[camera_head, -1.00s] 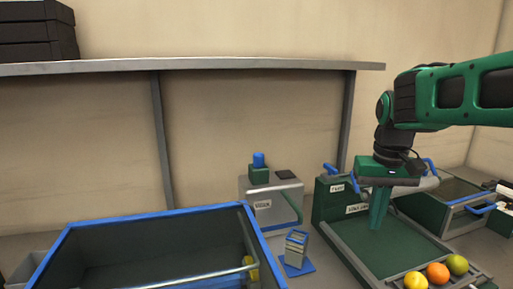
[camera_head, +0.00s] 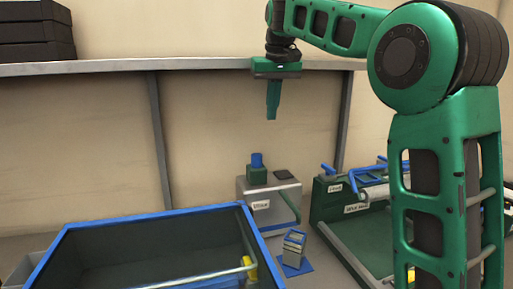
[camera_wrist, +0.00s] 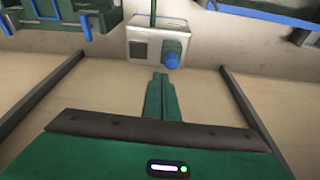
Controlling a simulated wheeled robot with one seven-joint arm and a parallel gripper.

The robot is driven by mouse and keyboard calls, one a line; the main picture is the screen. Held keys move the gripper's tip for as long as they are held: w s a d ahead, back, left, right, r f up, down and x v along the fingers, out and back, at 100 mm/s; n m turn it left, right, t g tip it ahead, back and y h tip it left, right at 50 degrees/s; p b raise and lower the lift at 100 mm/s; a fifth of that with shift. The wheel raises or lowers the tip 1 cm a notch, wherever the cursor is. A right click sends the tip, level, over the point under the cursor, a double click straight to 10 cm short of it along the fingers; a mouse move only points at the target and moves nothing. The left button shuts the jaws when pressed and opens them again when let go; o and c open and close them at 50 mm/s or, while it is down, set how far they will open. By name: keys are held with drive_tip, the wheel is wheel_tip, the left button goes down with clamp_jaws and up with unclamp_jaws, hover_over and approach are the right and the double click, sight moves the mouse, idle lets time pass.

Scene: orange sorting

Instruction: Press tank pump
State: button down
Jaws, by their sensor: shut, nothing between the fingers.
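The tank (camera_head: 272,207) is a light grey box with a label, standing at the back of the worktop. Its pump is a blue knob (camera_head: 257,160) on a dark green base on top of the tank. My gripper (camera_head: 272,113) is shut and empty, pointing down, well above the tank and slightly right of the blue knob. In the wrist view the tank (camera_wrist: 143,47) appears beyond the shut fingertips (camera_wrist: 160,77), with the blue knob (camera_wrist: 172,62) just to their upper right. The fingers touch nothing.
A blue-rimmed crate (camera_head: 150,222) stands at front left. A small block stack on a blue base (camera_head: 293,250) sits before the tank. A green station (camera_head: 325,205) with blue handles is at right, partly hidden by my arm. A shelf (camera_head: 180,67) runs behind.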

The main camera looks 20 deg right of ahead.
drive_tip(key=w+a, duration=0.1)
drive_tip(key=w+a+r, duration=0.1)
drive_tip(key=shift+a+r+n, duration=0.3)
drive_tip(key=shift+a, duration=0.05)
drive_tip(key=shift+f, duration=0.1)
approach(258, 155)
drive_tip(key=w+f, duration=0.1)
drive_tip(key=f, duration=0.2)
drive_tip(key=w+f, duration=0.1)
drive_tip(key=shift+w+d+f, duration=0.15)
drive_tip(key=shift+w+f, duration=0.2)
drive_tip(key=shift+f, duration=0.7)
drive_tip(key=shift+f, duration=1.9)
